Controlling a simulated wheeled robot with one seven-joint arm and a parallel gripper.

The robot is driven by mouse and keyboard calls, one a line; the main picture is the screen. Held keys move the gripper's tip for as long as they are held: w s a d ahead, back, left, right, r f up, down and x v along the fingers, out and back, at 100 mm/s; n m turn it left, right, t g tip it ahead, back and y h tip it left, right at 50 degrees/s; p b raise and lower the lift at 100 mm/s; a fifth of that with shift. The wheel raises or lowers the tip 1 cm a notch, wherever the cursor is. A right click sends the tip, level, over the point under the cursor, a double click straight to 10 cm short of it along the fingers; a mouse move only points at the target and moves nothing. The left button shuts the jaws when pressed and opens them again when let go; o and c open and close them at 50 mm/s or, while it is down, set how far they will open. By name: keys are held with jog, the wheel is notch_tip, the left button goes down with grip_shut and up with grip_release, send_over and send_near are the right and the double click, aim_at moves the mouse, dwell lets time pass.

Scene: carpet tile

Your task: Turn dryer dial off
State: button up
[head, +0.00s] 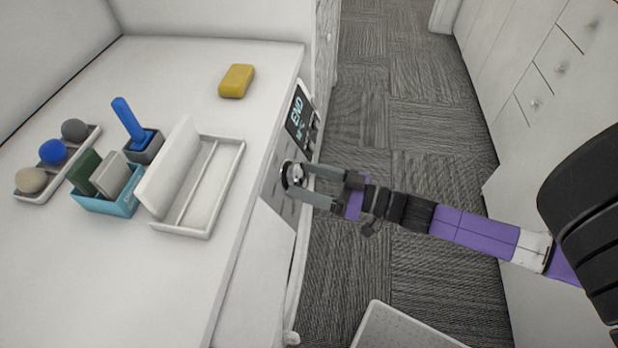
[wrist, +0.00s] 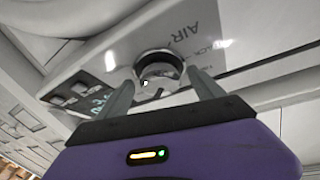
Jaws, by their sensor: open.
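The dryer's front panel (head: 279,160) faces the aisle, below the edge of the white top. The round dial (head: 291,176) is on this panel, and it also shows in the wrist view (wrist: 158,66) as a silver-rimmed knob. My gripper (head: 300,185) reaches in from the right at the dial. In the wrist view its two fingers (wrist: 160,90) are spread, one on each side of the dial. I cannot tell whether they touch it. Printed words, partly hidden, sit beside the dial. The dial's pointer is too small to read.
On the white top (head: 215,280) are a yellow sponge (head: 237,81), a white lidded tray (head: 190,180), a blue box (head: 106,200) and several balls. Carpeted floor lies between the dryer and the opposite cabinets (head: 545,80).

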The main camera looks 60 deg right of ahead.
jog(key=shift+c, duration=0.3)
jog(key=c, duration=1.3)
jog(key=shift+n, duration=0.3)
jog(key=n+y, duration=0.2)
jog(key=n, duration=0.1)
jog(key=n+b, duration=0.1)
jog(key=shift+d+f+y, duration=0.15)
jog(key=shift+d+y, duration=0.1)
jog(key=shift+y, duration=0.15)
jog(key=shift+w+d+n+g+y+b, duration=0.1)
jog(key=shift+n+g+y, duration=0.35)
jog(key=shift+n, duration=0.8)
jog(key=shift+d+n+g+y+b, duration=0.1)
jog(key=shift+n+g+y, duration=0.2)
jog(key=shift+n+y, duration=0.65)
jog(key=shift+w+d+n+g+y+b, duration=0.1)
jog(key=shift+n+g+y, duration=0.25)
jog(key=shift+n, duration=1.15)
